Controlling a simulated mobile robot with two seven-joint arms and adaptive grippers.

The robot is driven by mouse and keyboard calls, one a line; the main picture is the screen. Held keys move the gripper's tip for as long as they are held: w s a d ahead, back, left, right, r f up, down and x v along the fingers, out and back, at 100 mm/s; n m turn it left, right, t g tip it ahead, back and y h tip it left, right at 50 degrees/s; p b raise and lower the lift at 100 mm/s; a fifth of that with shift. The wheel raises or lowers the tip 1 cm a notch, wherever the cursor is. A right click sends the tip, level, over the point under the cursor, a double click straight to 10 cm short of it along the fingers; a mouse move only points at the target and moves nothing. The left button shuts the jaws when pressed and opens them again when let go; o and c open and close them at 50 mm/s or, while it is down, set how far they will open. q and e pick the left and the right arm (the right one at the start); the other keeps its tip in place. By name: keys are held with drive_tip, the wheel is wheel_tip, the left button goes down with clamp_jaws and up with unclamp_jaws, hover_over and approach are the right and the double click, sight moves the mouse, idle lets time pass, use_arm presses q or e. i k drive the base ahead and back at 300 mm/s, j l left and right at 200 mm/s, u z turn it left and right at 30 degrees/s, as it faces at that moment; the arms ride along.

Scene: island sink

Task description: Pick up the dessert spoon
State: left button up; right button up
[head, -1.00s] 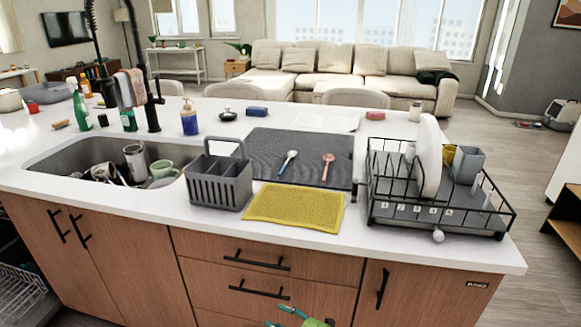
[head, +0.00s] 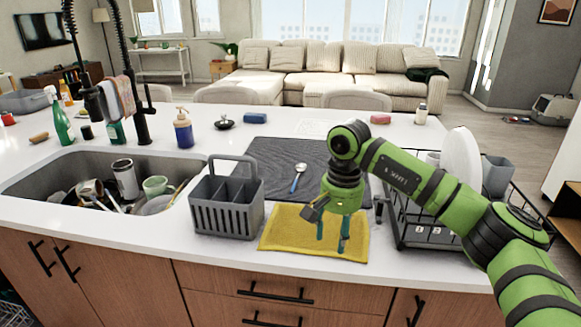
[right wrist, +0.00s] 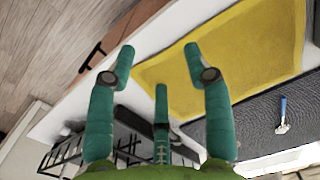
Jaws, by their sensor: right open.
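A spoon with a blue handle and pale bowl (head: 298,178) lies on the dark drying mat (head: 262,160). It also shows at the right edge of the right wrist view (right wrist: 282,115). A second, pinkish utensil seen on the mat earlier is now hidden behind my right arm. My right gripper (head: 333,237) points down over the yellow cloth (head: 285,232), in front of and to the right of the spoon. Its teal fingers (right wrist: 158,55) are spread and empty in the right wrist view. My left gripper is not in view.
A grey cutlery caddy (head: 228,213) stands left of the cloth. A wire dish rack (head: 420,238) with a white plate (head: 461,163) stands behind my right arm. The sink (head: 45,170) on the left holds dishes. Counter behind the mat is mostly clear.

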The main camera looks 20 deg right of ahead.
sight(300, 168)
drive_tip(key=i, duration=1.1)
